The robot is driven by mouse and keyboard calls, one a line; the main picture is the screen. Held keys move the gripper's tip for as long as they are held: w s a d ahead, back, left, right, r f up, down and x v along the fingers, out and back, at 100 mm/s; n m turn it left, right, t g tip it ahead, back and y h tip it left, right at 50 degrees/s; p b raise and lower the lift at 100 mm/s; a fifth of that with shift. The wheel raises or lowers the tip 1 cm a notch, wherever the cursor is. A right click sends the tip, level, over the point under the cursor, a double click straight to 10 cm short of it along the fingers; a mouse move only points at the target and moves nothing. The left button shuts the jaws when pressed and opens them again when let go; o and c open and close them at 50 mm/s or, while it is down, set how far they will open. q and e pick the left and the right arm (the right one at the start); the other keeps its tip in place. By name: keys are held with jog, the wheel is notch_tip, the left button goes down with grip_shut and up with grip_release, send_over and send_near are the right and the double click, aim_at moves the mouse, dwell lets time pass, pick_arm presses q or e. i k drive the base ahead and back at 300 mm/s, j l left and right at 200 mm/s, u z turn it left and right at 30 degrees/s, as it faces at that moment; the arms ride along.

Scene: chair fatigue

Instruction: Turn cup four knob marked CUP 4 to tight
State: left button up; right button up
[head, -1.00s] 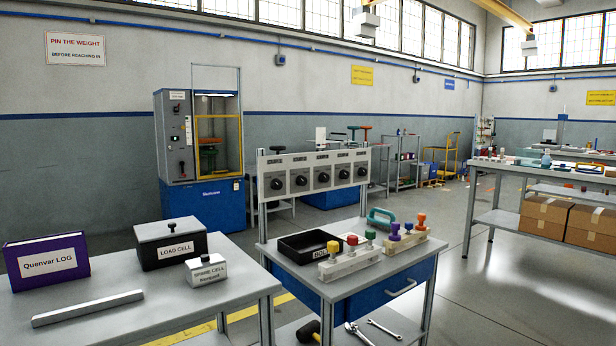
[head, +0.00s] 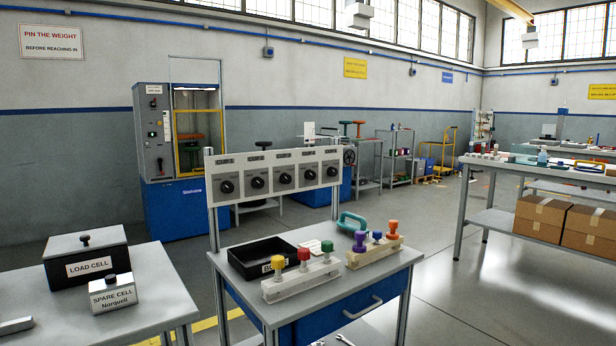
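A light grey panel (head: 271,163) with a row of several black round knobs stands on posts at the back of a blue workbench. The fourth knob from the left (head: 310,174) sits right of the middle knob (head: 285,177). The last knob (head: 333,171) is at the panel's right end. Small labels lie above the knobs, but they are too small to read, so I cannot confirm which is CUP 4. The knob settings are also too small to tell. Neither of my grippers shows in the head view.
A black tray (head: 238,263) and two pale blocks with coloured knobs (head: 300,282) (head: 372,251) sit on the bench below the panel. A grey table with a load cell box (head: 87,262) stands at left. Open floor (head: 450,285) lies to the right.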

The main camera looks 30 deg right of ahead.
aim_at(309, 175)
jog(key=l+u, duration=0.1)
jog(key=l, duration=0.45)
jog(key=i+l+u, duration=0.1)
jog(key=l, duration=1.6)
jog(key=i+l+u, duration=0.1)
jog(key=l, duration=1)
jog(key=i, duration=0.05)
